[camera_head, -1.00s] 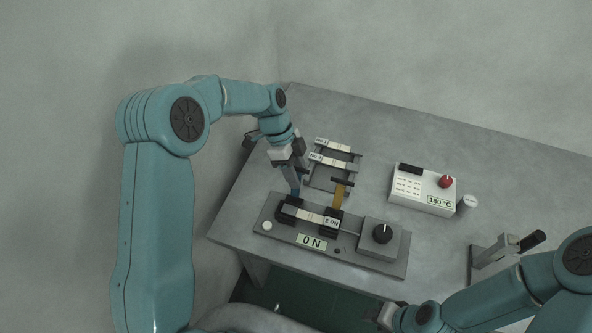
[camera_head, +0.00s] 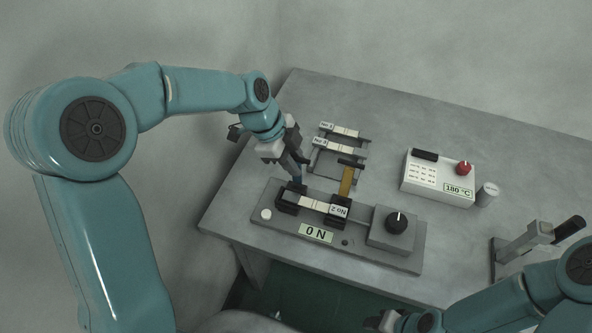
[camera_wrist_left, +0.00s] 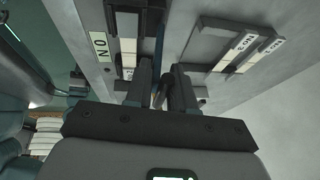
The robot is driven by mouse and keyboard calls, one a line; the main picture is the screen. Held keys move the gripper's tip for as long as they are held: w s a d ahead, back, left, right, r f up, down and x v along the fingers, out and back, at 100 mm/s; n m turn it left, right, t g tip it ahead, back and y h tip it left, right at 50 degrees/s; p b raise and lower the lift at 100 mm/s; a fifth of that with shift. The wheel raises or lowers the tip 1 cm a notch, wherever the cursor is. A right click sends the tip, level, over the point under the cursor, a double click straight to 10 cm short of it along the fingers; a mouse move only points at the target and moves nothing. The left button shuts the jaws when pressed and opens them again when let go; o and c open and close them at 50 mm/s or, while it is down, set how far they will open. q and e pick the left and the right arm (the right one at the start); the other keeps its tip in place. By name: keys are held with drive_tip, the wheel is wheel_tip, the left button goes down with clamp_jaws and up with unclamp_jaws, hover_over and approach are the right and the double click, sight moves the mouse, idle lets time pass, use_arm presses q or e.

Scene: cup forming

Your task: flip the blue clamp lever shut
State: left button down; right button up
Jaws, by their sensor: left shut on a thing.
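The blue clamp lever (camera_head: 298,180) stands up at the left clamp (camera_head: 289,199) of the grey fixture (camera_head: 267,232). Its upper part is hidden by my left gripper (camera_head: 298,168), which is shut on it from above. In the left wrist view the blue lever (camera_wrist_left: 159,38) runs up between the fingers (camera_wrist_left: 158,92). A light strip labelled No 2 (camera_head: 313,204) lies across the two dark clamps. My right gripper (camera_head: 384,322) shows only in part at the bottom edge; its jaws are unclear.
An ochre lever (camera_head: 346,181) with a dark bar stands at the right clamp. Behind it is a rack (camera_head: 322,165) with more labelled strips. A knob box (camera_head: 394,226), a 180 °C control box (camera_head: 436,178) and a grey stand (camera_head: 520,243) are to the right.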

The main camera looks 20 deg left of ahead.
use_arm(q)
drive_tip(key=shift+s+d+f+m+t+b, duration=0.15)
drive_tip(key=shift+s+t+b, duration=0.3)
drive_tip(key=shift+b, duration=0.95)
drive_tip(key=shift+s+a+f+m+t+b, duration=0.1)
drive_tip(key=shift+s+f+t+b, duration=0.3)
drive_tip(key=shift+b, duration=1.05)
drive_tip(key=shift+s+d+m+t+b, duration=0.1)
drive_tip(key=shift+s+t+b, duration=0.35)
drive_tip(key=shift+b, duration=0.95)
drive_tip(key=shift+r+t+b, duration=0.2)
drive_tip(key=shift+t+b, duration=0.2)
drive_tip(key=c, duration=1)
unclamp_jaws()
drive_tip(key=shift+w, duration=0.1)
drive_tip(key=shift+c, duration=0.2)
drive_tip(key=shift+r, duration=0.15)
drive_tip(key=p+v, duration=0.1)
drive_tip(key=v, duration=1.5)
drive_tip(key=shift+p, duration=0.35)
